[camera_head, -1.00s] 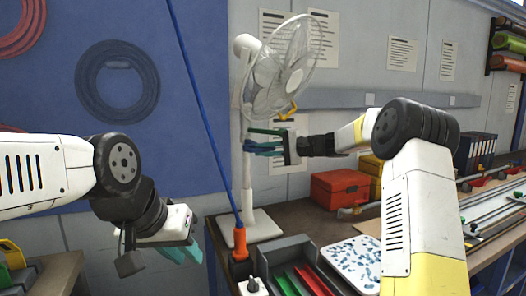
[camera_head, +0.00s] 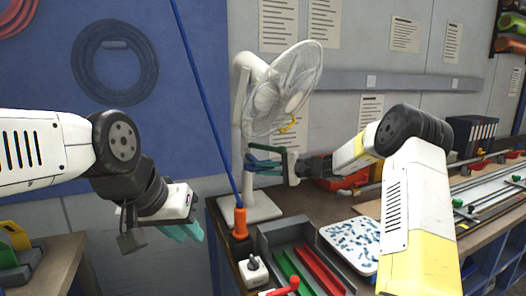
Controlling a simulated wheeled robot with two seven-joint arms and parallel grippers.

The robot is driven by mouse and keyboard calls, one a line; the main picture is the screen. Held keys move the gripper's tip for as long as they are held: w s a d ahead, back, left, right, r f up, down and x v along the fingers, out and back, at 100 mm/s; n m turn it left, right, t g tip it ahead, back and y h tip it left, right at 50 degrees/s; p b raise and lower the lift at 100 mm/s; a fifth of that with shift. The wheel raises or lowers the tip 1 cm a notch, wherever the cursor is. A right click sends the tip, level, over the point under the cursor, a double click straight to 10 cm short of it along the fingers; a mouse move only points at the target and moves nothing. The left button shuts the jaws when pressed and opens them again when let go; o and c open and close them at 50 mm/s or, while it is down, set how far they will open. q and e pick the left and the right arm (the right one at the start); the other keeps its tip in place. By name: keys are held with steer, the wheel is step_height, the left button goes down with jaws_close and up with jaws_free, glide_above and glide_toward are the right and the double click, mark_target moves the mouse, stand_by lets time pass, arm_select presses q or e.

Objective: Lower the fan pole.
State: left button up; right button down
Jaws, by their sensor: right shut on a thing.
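The white standing fan (camera_head: 283,92) is at the centre of the head view, with its caged head tilted toward the right. Its pole (camera_head: 240,118) rises from a flat white base (camera_head: 263,209) on the workbench. My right gripper (camera_head: 258,159) reaches in from the right and is shut on the pole below the fan head; its teal and green fingers hide part of the pole. My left gripper (camera_head: 187,232) hangs at the left, apart from the fan, with teal fingers pointing down; its opening is unclear.
A blue cord (camera_head: 205,105) runs down to an orange plug-like piece (camera_head: 240,222) in front of the base. A grey divided tray (camera_head: 270,237), a white speckled tray (camera_head: 352,243) and a red toolbox (camera_head: 345,180) stand on the workbench. A wall with papers is behind.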

step_height(320, 180, down, 5)
steer(key=shift+r, duration=0.2)
steer(key=c, duration=1.4)
jaws_free()
steer(key=shift+r, duration=0.1)
steer(key=shift+d, duration=0.1)
steer(key=v, duration=0.7)
steer(key=shift+d, duration=0.3)
steer(key=shift+s, duration=0.15)
